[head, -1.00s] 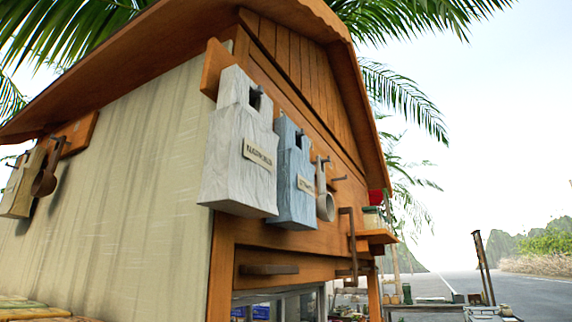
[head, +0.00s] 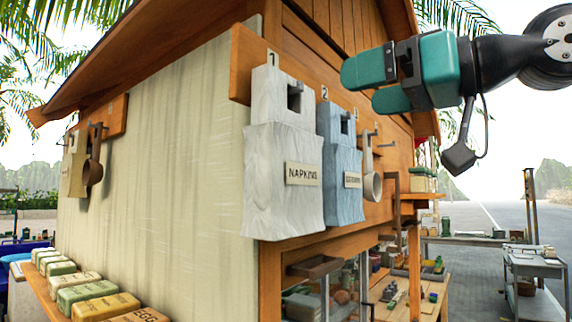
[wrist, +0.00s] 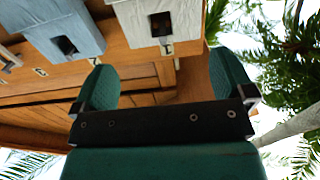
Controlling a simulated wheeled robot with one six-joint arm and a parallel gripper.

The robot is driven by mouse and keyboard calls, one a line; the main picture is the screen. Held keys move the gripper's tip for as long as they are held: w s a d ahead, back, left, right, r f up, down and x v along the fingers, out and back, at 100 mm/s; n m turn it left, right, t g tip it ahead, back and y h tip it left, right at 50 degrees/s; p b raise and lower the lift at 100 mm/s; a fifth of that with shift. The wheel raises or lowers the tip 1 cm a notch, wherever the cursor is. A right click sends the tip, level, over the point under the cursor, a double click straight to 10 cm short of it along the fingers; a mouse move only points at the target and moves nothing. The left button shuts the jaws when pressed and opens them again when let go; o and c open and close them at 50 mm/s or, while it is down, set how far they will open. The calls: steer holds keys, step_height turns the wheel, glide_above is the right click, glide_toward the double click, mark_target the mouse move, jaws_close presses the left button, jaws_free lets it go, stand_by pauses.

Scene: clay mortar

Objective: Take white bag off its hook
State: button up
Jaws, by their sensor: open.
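The white bag (head: 284,185), labelled "NAPKINS", hangs on a dark hook (head: 296,88) under the number 1 on the orange wooden board. In the wrist view the white bag (wrist: 142,24) shows at the top, with the hook in its dark opening; the picture there looks upside down. My gripper (head: 358,86) is open and empty, with green fingers. In the head view it appears to the right of the white bag's top, above the blue bag. In the wrist view the fingers (wrist: 167,84) are apart, with bare wood behind them and the bag beyond.
A blue bag (head: 341,165) hangs close on the right of the white one, under number 2. A ladle (head: 372,172) hangs further right, beside a shelf (head: 421,195). A brown bag (head: 74,172) hangs on the left wall. Labelled packets (head: 85,292) lie on a ledge below.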

mark_target(287, 108)
steer(key=p+x, duration=0.3)
steer(key=x, duration=0.1)
steer(key=p+x, duration=0.2)
steer(key=x, duration=0.2)
steer(key=p+x, duration=0.3)
steer(key=x, duration=0.2)
steer(key=shift+r+p, duration=0.3)
steer(key=shift+p, duration=0.05)
steer(key=shift+w+a+f, duration=0.15)
steer(key=shift+w+a, duration=0.15)
steer(key=shift+a, duration=0.05)
steer(key=c, duration=1)
